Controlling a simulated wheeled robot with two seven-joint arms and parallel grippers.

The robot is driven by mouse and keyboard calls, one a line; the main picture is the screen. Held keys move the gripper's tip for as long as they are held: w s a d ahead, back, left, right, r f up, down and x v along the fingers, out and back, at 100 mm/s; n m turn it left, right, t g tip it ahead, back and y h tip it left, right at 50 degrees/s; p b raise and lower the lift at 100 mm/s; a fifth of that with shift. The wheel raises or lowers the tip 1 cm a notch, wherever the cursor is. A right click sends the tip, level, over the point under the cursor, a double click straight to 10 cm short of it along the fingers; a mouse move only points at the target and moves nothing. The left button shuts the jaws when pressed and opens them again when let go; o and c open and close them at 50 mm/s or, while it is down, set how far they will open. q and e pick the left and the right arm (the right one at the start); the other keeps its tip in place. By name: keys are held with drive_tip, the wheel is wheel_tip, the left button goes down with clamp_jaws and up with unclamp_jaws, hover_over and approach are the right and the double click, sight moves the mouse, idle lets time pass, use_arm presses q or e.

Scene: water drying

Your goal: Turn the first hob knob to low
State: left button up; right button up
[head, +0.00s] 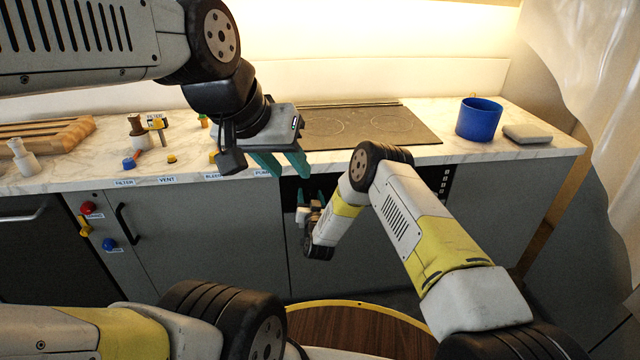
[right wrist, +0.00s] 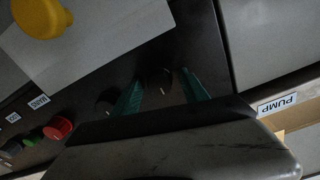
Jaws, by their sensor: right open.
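The dark hob (head: 365,126) is set in the marble counter, with its black control panel on the front below. In the right wrist view, a dark round knob (right wrist: 158,80) with a small pale mark lies between the teal fingers of my right gripper (right wrist: 163,77). The fingers are open, one on each side of it; contact cannot be told. Another dark knob (right wrist: 106,102) is just left of the near finger. In the head view my right gripper (head: 303,200) is at the panel, partly shaded. My left gripper (head: 290,172) hangs open and empty over the counter's front edge.
A blue pot (head: 479,119) and a grey block (head: 527,134) stand right of the hob. Red and blue knobs, a wooden board (head: 45,136) and small fittings are at the left. A red button (right wrist: 58,128) and a yellow knob (right wrist: 42,16) show in the wrist view.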

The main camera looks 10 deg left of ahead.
clamp_jaws()
drive_tip(key=shift+m, duration=0.3)
drive_tip(key=m, duration=0.3)
drive_tip(key=shift+d+f, duration=0.1)
drive_tip(key=m, duration=1)
drive_tip(key=shift+f, duration=0.15)
drive_tip(key=shift+m, duration=2)
